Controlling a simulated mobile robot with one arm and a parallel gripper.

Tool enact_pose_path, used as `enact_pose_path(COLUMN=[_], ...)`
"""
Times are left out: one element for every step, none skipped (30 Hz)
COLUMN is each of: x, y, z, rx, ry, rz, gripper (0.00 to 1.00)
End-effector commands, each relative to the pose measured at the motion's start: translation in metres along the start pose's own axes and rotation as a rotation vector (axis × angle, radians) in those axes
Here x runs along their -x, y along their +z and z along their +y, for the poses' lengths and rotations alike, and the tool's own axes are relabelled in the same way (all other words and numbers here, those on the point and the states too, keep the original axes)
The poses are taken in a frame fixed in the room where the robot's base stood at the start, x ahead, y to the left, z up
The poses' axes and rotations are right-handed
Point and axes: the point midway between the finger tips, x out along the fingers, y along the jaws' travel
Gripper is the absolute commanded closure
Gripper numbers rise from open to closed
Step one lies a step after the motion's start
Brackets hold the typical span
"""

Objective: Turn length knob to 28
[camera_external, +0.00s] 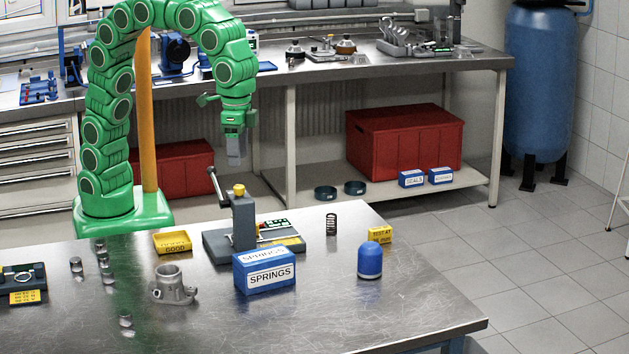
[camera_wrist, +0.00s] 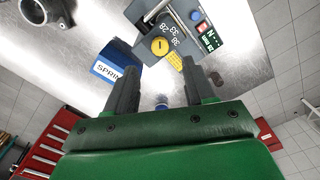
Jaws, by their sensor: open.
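The yellow length knob (camera_external: 239,189) sits on top of the grey column of the spring tester (camera_external: 242,222). In the wrist view the knob (camera_wrist: 160,46) shows a short dark mark on its face, with the numbers 28, 33 and 38 printed beside it. I cannot tell for sure which number the mark points at. My gripper (camera_external: 236,160) hangs pointing down, above and behind the tester, apart from it. In the wrist view its two fingers (camera_wrist: 160,75) are spread with nothing between them, and the knob shows beyond the fingertips.
A lever with a dark ball end (camera_external: 212,172) sticks out from the tester's column. A blue SPRINGS box (camera_external: 265,271) stands in front. A spring (camera_external: 331,224), a blue capped cylinder (camera_external: 370,261), a yellow tray (camera_external: 173,242) and a metal housing (camera_external: 172,285) stand around it.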

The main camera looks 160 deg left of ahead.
Motion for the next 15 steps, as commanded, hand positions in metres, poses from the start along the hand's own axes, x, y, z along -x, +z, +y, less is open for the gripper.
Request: enact_pose_path(x=[-0.004, -0.006, -0.01, -0.013, -0.017, -0.022, -0.025, -0.03, -0.035, -0.04, -0.044, -0.05, -0.054, -0.058, -0.063], y=[0.001, 0.001, 0.001, 0.001, 0.001, 0.001, 0.001, 0.001, 0.001, 0.001, 0.001, 0.001, 0.0, 0.0, 0.001], z=[0.0, 0.0, -0.001, -0.001, -0.001, -0.001, -0.001, -0.001, -0.001, -0.001, -0.001, -0.001, -0.001, -0.001, -0.001], rx=[0.001, 0.001, 0.001, 0.001, 0.002, 0.002, 0.002, 0.002, 0.002, 0.001, 0.001, 0.001, 0.001, 0.001, 0.002], ry=[-0.001, -0.001, -0.002, -0.002, -0.002, -0.002, -0.002, -0.002, -0.002, -0.002, -0.002, -0.002, -0.001, -0.001, -0.001], rz=[-0.002, -0.003, -0.004, -0.005, -0.004, -0.004, -0.003, -0.003, -0.004, -0.004, -0.004, -0.003, -0.002, -0.002, -0.003], gripper=[0.46, 0.46, 0.46, 0.46, 0.46, 0.46, 0.46, 0.46, 0.46, 0.46, 0.46, 0.46, 0.46, 0.46, 0.46])
